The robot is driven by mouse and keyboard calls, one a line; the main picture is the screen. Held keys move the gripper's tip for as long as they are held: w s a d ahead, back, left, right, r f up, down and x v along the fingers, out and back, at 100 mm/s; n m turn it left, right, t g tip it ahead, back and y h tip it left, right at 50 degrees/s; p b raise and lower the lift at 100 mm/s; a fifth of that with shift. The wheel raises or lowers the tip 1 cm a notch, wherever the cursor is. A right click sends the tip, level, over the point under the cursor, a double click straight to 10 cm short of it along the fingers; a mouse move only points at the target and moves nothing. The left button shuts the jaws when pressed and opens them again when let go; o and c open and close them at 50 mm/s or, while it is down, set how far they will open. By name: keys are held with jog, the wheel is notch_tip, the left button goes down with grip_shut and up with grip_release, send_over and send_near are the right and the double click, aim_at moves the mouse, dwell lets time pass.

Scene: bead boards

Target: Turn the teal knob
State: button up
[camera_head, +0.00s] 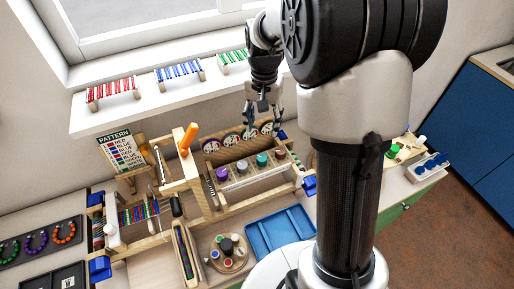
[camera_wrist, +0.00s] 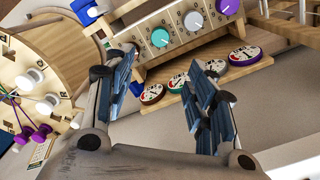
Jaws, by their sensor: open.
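The teal knob (camera_head: 261,159) sits on a wooden panel in a row with purple, pale grey and brown knobs. It also shows in the wrist view (camera_wrist: 160,38), with a white pointer mark on its face. My gripper (camera_head: 262,125) is above and behind the knob row, near the round dials, apart from the teal knob. In the wrist view my gripper (camera_wrist: 172,62) has its fingers spread wide with nothing between them. The teal knob appears beyond the gap between the fingertips, closer to the left finger.
The brown knob (camera_head: 280,152) and pale grey knob (camera_head: 242,166) flank the teal one; the purple knob (camera_head: 221,173) is at the left end. Several round dials (camera_wrist: 243,54) line the panel. An orange-handled upright (camera_head: 187,139) stands left; a blue tray (camera_head: 279,230) lies in front.

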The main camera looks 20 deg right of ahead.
aim_at(262, 157)
notch_tip(262, 157, down, 16)
jog(key=b, duration=0.3)
jog(key=shift+f, duration=0.1)
jog(key=shift+c, duration=0.3)
jog(key=c, duration=1)
jog(key=shift+n+p, duration=0.35)
jog(key=shift+n, duration=3.05)
jog(key=o, duration=1.1)
jog(key=shift+c, duration=0.2)
